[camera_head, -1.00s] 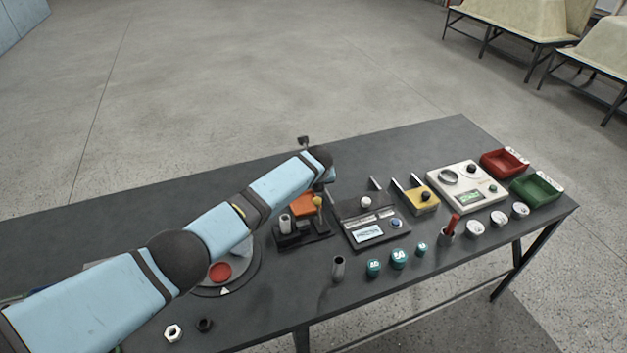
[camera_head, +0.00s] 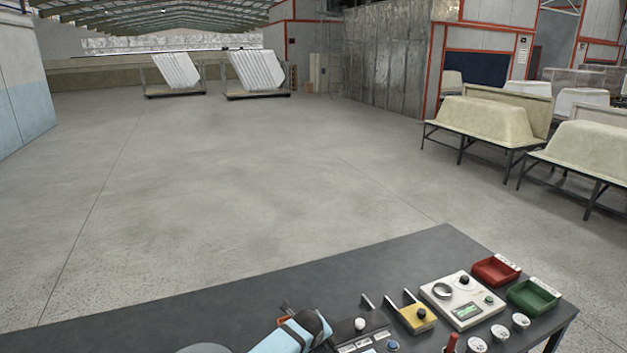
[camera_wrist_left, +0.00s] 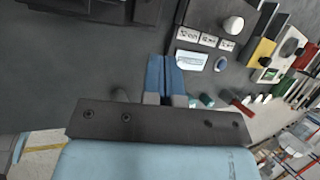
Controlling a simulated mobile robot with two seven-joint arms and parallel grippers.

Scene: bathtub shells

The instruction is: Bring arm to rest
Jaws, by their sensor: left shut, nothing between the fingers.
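My left arm (camera_head: 288,338) comes in at the bottom of the head view, over the dark table (camera_head: 330,280). Only its wrist end shows there; the gripper fingers are hard to make out. In the left wrist view my left gripper (camera_wrist_left: 164,62) is shut, its two blue fingers side by side with nothing between them. The fingers point over the dark panel device (camera_wrist_left: 200,48) with a white knob and a small display; I cannot tell the height above it. My right gripper is in neither view.
On the table's right stand a yellow device (camera_head: 418,318), a white instrument (camera_head: 463,299), a red bin (camera_head: 495,270) and a green bin (camera_head: 533,295). Small round pots (camera_head: 500,333) are near the front edge. Beyond is open floor, with tub shells (camera_head: 490,125) on stands at right.

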